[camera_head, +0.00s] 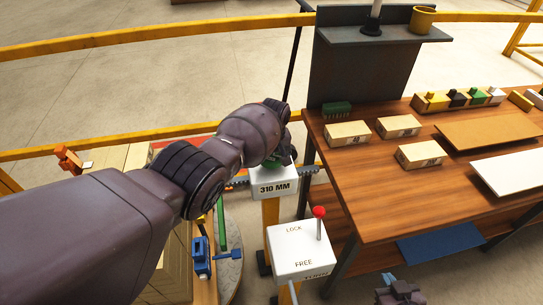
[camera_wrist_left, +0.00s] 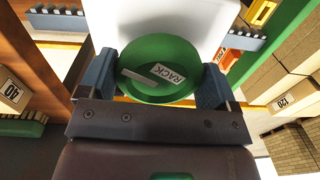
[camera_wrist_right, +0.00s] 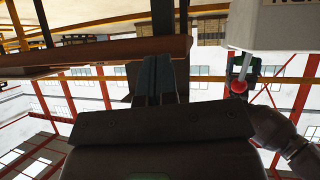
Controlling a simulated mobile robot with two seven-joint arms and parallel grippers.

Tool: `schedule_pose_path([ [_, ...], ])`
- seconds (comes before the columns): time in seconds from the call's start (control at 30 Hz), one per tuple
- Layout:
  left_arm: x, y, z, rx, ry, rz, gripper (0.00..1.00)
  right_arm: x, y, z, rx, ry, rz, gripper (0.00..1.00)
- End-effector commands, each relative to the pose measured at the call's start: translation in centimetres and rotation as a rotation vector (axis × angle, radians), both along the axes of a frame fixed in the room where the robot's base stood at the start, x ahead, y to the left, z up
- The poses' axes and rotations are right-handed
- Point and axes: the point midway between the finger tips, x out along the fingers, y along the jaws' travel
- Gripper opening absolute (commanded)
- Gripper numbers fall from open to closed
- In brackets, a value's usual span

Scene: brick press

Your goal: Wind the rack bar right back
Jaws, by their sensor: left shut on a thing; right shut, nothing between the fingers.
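The round green knob marked RACK (camera_wrist_left: 160,85) sits between the fingers of my left gripper (camera_wrist_left: 160,80), which is shut on it. In the head view my left arm hides most of the knob above the white 310 MM box (camera_head: 275,187). The dark toothed rack bar (camera_head: 305,171) runs through that box and shows on both sides of it. The bar also shows in the left wrist view (camera_wrist_left: 58,20). My right gripper (camera_head: 402,292) is low at the bottom right of the head view, shut and empty. Its closed fingers (camera_wrist_right: 158,75) also show in the right wrist view.
A white LOCK/FREE box (camera_head: 302,250) with a red-tipped lever (camera_head: 319,212) stands in front. A wooden table (camera_head: 365,205) with labelled blocks and boards fills the right. A blue clamp-like part (camera_head: 201,257) and yellow rails (camera_head: 120,139) are at the left.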

Motion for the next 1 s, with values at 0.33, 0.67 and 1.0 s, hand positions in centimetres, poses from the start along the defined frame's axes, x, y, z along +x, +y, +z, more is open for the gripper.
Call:
schedule_pose_path([
  [0.33, 0.0, -0.1, 0.0, 0.001, 0.001, 0.299, 0.6, 0.9, 0.2, 0.5, 0.003, -0.019, 0.003, 0.0],
  [0.67, 0.1, -0.1, 0.0, 0.001, 0.0, 0.474, 0.6, 0.5, 0.2, 0.1, 0.003, -0.01, 0.001, 0.0],
  [1.0, 0.1, -0.1, 0.0, 0.001, 0.0, 0.529, 0.6, -0.3, 0.0, -0.5, 0.002, 0.009, -0.003, 0.0],
])
